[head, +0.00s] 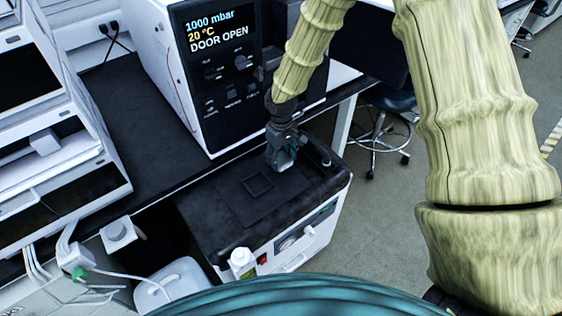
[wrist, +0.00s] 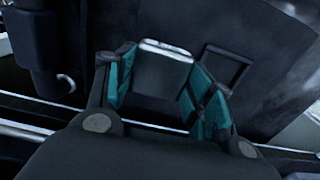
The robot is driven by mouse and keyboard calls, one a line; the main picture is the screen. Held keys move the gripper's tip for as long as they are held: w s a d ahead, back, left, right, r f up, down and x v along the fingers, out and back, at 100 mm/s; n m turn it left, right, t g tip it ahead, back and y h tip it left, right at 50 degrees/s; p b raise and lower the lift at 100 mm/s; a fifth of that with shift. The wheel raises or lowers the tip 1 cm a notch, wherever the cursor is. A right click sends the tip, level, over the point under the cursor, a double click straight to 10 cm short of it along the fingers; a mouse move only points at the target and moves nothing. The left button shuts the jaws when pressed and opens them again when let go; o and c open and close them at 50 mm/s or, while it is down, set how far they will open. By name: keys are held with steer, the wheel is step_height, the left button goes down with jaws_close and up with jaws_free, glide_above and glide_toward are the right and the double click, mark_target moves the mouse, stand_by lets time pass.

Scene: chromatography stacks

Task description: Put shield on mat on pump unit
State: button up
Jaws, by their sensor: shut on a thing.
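My gripper (head: 284,158) is over the back right part of the pump unit's dark top. In the wrist view its teal finger pads (wrist: 160,88) are shut on the shield (wrist: 155,72), a small dark grey block-like piece with a pale upper edge. In the head view the fingers largely hide the shield. The pump unit (head: 297,246) is a white box with a black top. The dark mat (head: 239,203) lies on that top, with a raised square outline (head: 258,187) left of and nearer than my gripper. The outline also shows right of the shield in the wrist view (wrist: 228,66).
A white instrument (head: 212,88) reading "DOOR OPEN" stands behind the pump unit. A small white-capped bottle (head: 242,262) is at its front left. A dark post (head: 318,150) rises at its back right corner. White stacked modules (head: 60,165) stand at left.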

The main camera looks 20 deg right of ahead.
mark_target(281, 159)
steer(key=shift+f+p, duration=0.4)
steer(key=shift+f, duration=1.3)
steer(key=shift+f, duration=0.1)
steer(key=o, duration=1.2)
steer(key=shift+c, duration=0.2)
step_height(281, 159, up, 12)
steer(key=shift+r+b, duration=0.1)
steer(key=shift+b, duration=0.5)
